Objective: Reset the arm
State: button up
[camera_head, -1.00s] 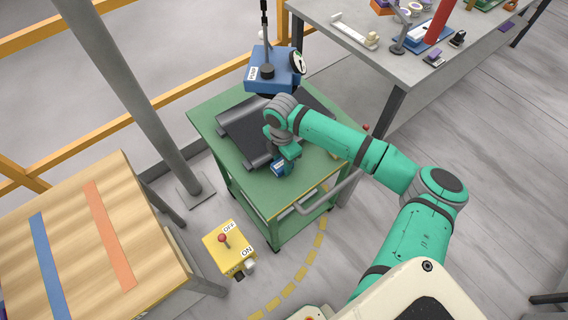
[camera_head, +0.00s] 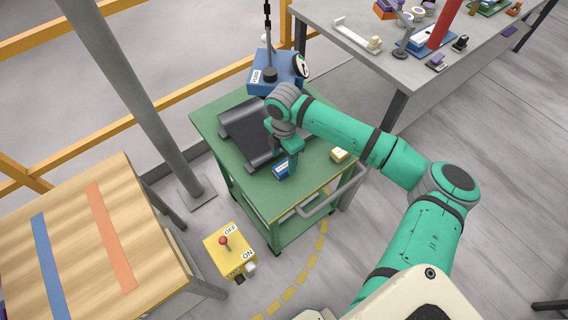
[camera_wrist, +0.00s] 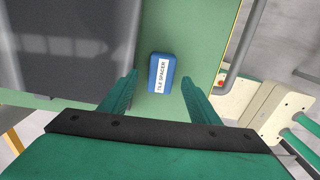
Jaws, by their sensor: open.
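My gripper (camera_head: 293,163) is over the front part of the green cart top, pointing down. In the wrist view my gripper (camera_wrist: 159,80) is open, its two green fingers apart with nothing clamped between them. A small blue block labelled "TILE SPACER" (camera_wrist: 153,86) lies on the green surface beyond and between the fingertips. In the head view the blue block (camera_head: 281,171) is on the cart just left of the fingers. My arm reaches in from the right, bent at the elbow.
The green cart (camera_head: 212,112) also carries a dark slab (camera_head: 240,125), a blue gauge box (camera_head: 272,70) and a yellowish block (camera_head: 339,154). A yellow ON/OFF switch box (camera_head: 229,252) stands on the floor. A grey pole, wooden table (camera_head: 75,240) and cluttered grey workbench (camera_head: 375,62) surround the cart.

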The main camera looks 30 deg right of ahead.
notch_tip(320, 180, up, 6)
jog(key=shift+r, duration=0.2)
jog(key=shift+s, duration=0.1)
